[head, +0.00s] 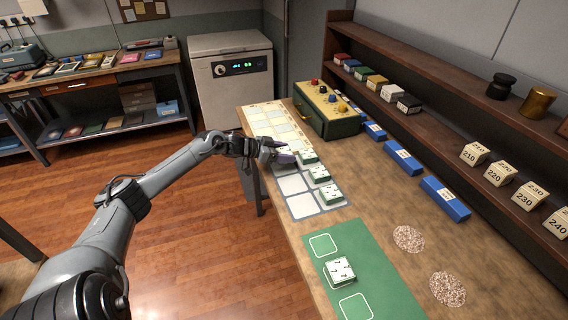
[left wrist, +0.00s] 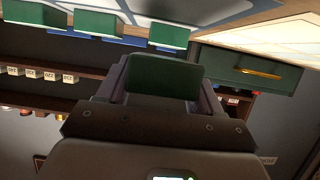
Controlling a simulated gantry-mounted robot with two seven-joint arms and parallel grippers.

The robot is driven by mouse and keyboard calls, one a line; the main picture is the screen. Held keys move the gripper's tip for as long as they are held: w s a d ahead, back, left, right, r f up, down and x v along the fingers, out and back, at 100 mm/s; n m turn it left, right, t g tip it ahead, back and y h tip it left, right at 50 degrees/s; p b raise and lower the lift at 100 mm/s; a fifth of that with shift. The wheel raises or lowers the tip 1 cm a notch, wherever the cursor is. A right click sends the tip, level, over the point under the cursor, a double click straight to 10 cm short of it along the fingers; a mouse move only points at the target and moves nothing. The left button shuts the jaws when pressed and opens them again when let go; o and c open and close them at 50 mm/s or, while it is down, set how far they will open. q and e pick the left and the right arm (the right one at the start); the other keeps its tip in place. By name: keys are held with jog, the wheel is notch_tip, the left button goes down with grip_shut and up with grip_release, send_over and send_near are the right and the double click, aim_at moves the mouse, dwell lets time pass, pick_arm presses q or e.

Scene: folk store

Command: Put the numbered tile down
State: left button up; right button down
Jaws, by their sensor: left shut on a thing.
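My left gripper (head: 279,156) is shut on a green-backed numbered tile (left wrist: 165,75), which shows between the fingers in the left wrist view. The gripper hangs over the white-and-grey grid board (head: 290,185), at its left side. Three white-faced green tiles stand in a row on the board: one (head: 308,157) just right of the gripper, a middle one (head: 320,174), and a nearer one (head: 331,194). The held tile's face is hidden, and its gap to the board cannot be told. My right gripper is not in view.
A green mat (head: 365,255) in front has white outlines and another tile (head: 340,268). A drawer box (head: 327,109) stands behind the board. Blue blocks (head: 403,158) line the right, below a shelf with numbered blocks (head: 475,153). Two speckled discs (head: 409,239) lie at the near right.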

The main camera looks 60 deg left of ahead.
aim_at(284, 166)
pick_arm(q)
jog(key=shift+f+b, duration=0.7)
jog(key=shift+f, duration=1.3)
jog(key=shift+a+f, duration=0.1)
jog(key=o, duration=1.2)
jog(key=shift+f, duration=0.1)
jog(key=shift+c, duration=0.2)
